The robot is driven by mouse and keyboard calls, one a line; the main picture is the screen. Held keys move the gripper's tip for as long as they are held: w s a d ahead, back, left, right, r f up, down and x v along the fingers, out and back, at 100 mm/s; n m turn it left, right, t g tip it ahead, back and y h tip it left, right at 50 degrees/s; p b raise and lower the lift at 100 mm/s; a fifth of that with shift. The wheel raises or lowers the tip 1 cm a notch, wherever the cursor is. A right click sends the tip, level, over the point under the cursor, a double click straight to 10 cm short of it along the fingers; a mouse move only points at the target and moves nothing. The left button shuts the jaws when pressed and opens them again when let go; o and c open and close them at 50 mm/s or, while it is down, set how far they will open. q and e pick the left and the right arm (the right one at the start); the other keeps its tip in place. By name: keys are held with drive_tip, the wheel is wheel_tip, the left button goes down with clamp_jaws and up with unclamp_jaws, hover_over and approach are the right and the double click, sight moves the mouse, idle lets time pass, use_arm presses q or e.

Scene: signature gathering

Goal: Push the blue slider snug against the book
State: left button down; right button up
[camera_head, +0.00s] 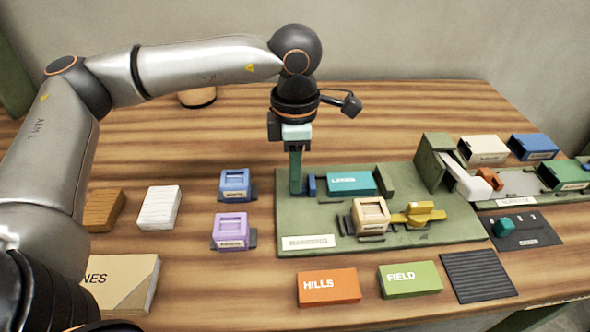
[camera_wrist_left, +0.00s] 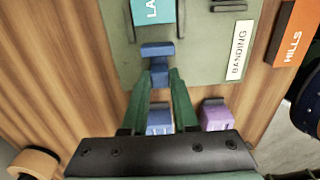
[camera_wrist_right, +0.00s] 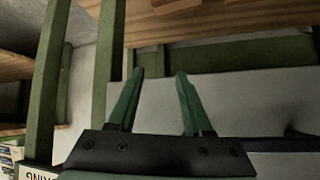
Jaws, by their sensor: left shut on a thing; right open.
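The blue slider (camera_head: 311,185) stands on the green board at the left end of the teal book (camera_head: 350,184), labelled LAKES. A narrow strip of board shows between slider and book. My left gripper (camera_head: 296,188) points down at the slider's left side. In the left wrist view its fingertips (camera_wrist_left: 159,74) close on the slider's rear part, and the slider's wide front plate (camera_wrist_left: 157,50) faces the book (camera_wrist_left: 153,8) across a small gap. My right gripper (camera_wrist_right: 159,76) is open and empty, away from the board, seen only in the right wrist view.
The green board (camera_head: 300,215) also carries a tan crate block (camera_head: 370,215) and a yellow clamp (camera_head: 418,214). A blue block (camera_head: 234,184) and a purple block (camera_head: 230,231) stand left of it. Orange HILLS (camera_head: 328,286) and green FIELD (camera_head: 410,279) books lie in front.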

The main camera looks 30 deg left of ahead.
use_arm(q)
drive_tip(key=shift+w+d+r, duration=0.1)
drive_tip(key=shift+w+d, duration=0.5)
drive_tip(key=shift+d, duration=0.25)
drive_tip(key=shift+w+d, duration=0.55)
drive_tip(key=shift+d, duration=0.25)
drive_tip(key=c, duration=0.7)
unclamp_jaws()
wheel_tip(320, 180, up, 12)
drive_tip(key=shift+r+p, duration=0.25)
drive_tip(key=shift+p, duration=0.25)
drive_tip(key=shift+s+f, duration=0.1)
